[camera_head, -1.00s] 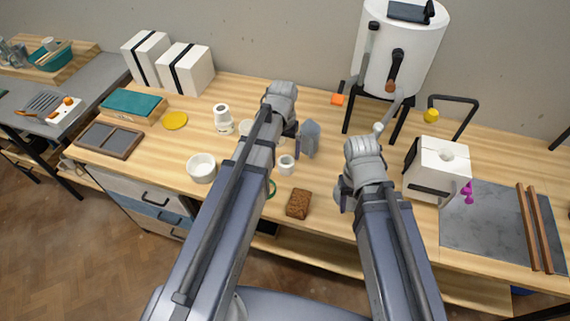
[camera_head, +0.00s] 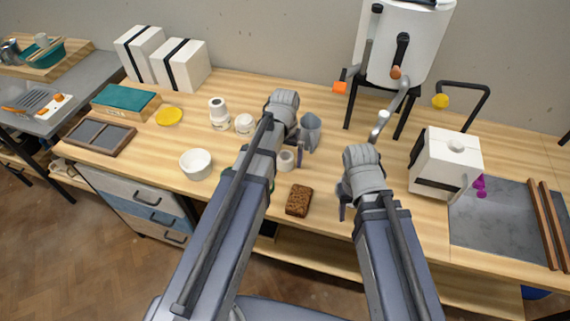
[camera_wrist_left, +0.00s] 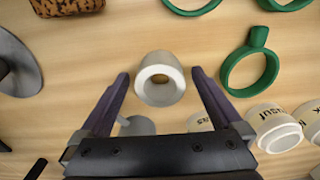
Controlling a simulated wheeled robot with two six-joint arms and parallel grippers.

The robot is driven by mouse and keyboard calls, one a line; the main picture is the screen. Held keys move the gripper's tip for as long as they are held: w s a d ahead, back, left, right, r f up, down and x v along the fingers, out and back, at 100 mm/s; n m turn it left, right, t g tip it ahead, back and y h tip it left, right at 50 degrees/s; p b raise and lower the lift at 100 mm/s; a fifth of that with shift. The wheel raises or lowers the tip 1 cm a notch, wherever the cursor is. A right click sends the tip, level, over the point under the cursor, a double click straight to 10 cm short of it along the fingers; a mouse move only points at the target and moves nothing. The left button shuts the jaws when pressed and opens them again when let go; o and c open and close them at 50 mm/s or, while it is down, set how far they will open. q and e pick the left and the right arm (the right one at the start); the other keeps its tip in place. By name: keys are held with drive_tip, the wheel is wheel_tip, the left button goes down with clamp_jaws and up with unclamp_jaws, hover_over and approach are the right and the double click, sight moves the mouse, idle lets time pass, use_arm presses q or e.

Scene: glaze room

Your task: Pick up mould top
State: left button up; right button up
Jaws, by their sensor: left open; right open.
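My left gripper (camera_head: 294,158) is open, far left of the block. In the left wrist view, a small white cup (camera_wrist_left: 160,78) shows between its fingers (camera_wrist_left: 160,76), not gripped. The mould is not in that view.
A brown textured block (camera_head: 299,200) lies between the arms. A black-legged stand with a white drum (camera_head: 405,45) is behind. A grey slab (camera_head: 500,225) with brown strips (camera_head: 543,222) lies right of the mould. A white bowl (camera_head: 196,163) is left.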

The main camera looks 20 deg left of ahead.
use_arm(q)
drive_tip(key=shift+c, duration=0.2)
use_arm(e)
drive_tip(key=shift+r, duration=0.1)
use_arm(q)
clamp_jaws()
idle(0.5)
drive_tip(key=shift+r, duration=0.15)
wheel_tip(320, 180, up, 10)
drive_tip(key=p, duration=1)
use_arm(e)
wheel_tip(320, 180, up, 10)
use_arm(q)
drive_tip(key=shift+a, duration=0.1)
use_arm(e)
drive_tip(key=shift+a, duration=0.1)
